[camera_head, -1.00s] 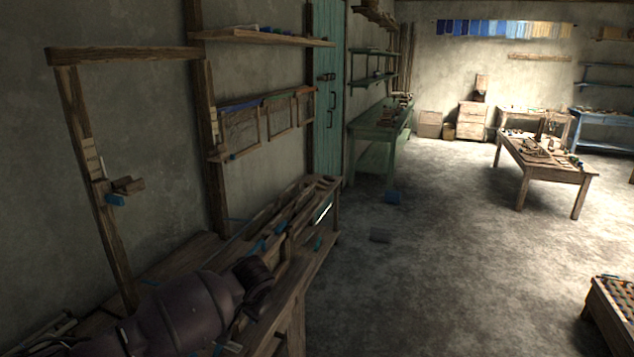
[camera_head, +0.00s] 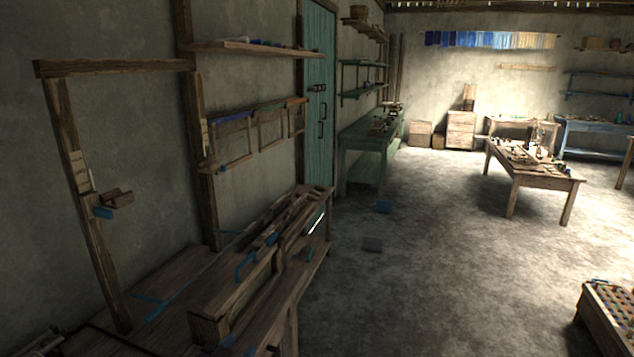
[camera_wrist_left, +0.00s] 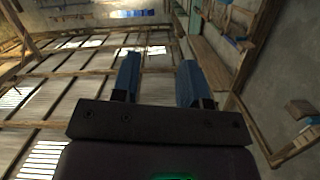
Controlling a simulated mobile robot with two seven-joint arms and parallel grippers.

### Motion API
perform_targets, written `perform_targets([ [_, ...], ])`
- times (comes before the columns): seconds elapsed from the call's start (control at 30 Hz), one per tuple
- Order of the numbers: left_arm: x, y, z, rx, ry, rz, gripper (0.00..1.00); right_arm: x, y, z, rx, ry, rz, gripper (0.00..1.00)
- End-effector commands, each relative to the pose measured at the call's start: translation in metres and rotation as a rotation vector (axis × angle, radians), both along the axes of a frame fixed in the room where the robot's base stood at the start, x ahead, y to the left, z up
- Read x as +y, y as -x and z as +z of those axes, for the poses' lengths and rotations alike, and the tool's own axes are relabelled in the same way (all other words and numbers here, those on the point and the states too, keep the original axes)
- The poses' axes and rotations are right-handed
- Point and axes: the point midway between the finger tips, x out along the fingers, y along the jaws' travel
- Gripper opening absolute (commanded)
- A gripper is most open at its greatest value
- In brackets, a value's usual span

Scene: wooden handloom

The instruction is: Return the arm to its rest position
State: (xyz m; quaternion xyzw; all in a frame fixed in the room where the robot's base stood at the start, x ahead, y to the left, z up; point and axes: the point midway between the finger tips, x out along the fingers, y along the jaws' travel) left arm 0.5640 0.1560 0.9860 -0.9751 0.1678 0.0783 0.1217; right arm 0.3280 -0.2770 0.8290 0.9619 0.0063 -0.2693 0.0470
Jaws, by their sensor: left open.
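My left gripper (camera_wrist_left: 158,82) shows in the left wrist view, with two blue fingers apart and nothing between them. Beyond the fingers that view shows mostly roof beams and boards, with the wall and shelves at a slant. I cannot make out my left arm in the head view. My right gripper is in neither view. The wooden loom bench (camera_head: 212,297) stands at the lower left of the head view, with its upright frame (camera_head: 82,190) against the wall.
A shelf (camera_head: 245,48) and small hanging frames (camera_head: 237,146) are on the left wall. A green bench (camera_head: 362,150) stands by the teal door (camera_head: 318,95). A table (camera_head: 533,176) with tools stands at the right, and a crate-like table (camera_head: 603,315) at the lower right. Open floor (camera_head: 440,270) lies between.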

Motion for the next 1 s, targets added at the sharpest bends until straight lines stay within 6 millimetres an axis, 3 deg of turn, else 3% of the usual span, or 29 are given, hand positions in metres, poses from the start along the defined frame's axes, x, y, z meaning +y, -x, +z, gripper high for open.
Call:
perform_targets([
  [0.4,0.092,0.131,-0.089,0.158,0.055,0.261,0.40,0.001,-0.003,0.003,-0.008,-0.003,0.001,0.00],
  [0.6,0.116,0.199,-0.135,0.293,0.059,0.349,0.40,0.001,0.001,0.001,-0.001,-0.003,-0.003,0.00],
  [0.73,0.119,0.226,-0.151,0.345,0.058,0.369,0.40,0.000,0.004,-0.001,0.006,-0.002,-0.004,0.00],
  [1.0,0.120,0.228,-0.152,0.348,0.058,0.370,0.40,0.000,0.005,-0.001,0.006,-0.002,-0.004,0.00],
])
